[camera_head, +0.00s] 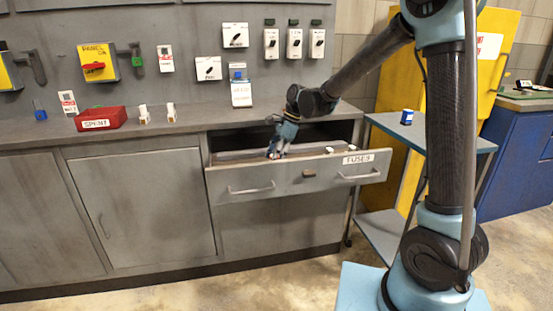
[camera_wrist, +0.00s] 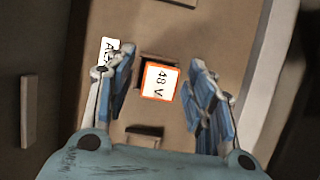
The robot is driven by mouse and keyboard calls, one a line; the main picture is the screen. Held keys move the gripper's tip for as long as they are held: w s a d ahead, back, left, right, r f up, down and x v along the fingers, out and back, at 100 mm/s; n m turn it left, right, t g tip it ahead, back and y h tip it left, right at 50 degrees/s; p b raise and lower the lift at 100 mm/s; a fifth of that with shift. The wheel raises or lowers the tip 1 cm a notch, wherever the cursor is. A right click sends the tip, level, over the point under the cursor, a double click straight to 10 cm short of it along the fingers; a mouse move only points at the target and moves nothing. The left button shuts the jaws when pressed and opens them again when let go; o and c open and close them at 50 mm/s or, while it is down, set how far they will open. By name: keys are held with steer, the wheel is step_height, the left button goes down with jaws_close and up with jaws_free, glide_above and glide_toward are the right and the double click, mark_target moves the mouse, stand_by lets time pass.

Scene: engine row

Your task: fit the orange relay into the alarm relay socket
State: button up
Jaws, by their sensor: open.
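The orange relay (camera_wrist: 160,82) shows in the wrist view as a square with an orange border and a white face marked "48 V". It sits by a dark recess in the brown drawer interior. My gripper (camera_wrist: 163,90) is open over it, with a blue-padded finger on each side and gaps between them and the relay. In the head view my gripper (camera_head: 277,152) reaches down into the open drawer (camera_head: 230,183) labelled "FUSES"; the relay is hidden there. I cannot tell which fitting is the alarm relay socket.
A partly hidden white label (camera_wrist: 107,46) lies beside the left finger. Small white items (camera_head: 329,150) are at the drawer's right. A red "SPENT" tray (camera_head: 100,124) and small parts stand on the counter. A blue-and-white block (camera_head: 407,117) is on the side cart (camera_head: 450,138). Switches line the wall panel.

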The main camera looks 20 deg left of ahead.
steer(key=v, duration=1.2)
steer(key=shift+r, duration=0.1)
steer(key=s+d+n+t+h, duration=0.1)
steer(key=s+d+n, duration=0.15)
steer(key=d, duration=1.05)
steer(key=s+d+n+t, duration=0.2)
steer(key=d+n, duration=0.1)
steer(key=d, duration=1)
steer(key=s+d+f+n+h, duration=0.1)
steer(key=s+d+f+n, duration=0.2)
steer(key=s+d+f, duration=0.4)
steer(key=s+d+f+n+t+h, duration=0.1)
steer(key=s+d+f+n+h, duration=0.1)
steer(key=s+d+f, duration=0.5)
steer(key=s+d+n, duration=0.1)
steer(key=d, duration=0.5)
steer(key=shift+s+d+t, duration=0.15)
steer(key=shift+s+t, duration=0.1)
steer(key=shift+t, duration=0.05)
steer(key=shift+w+f, duration=0.25)
steer(key=shift+w, duration=0.1)
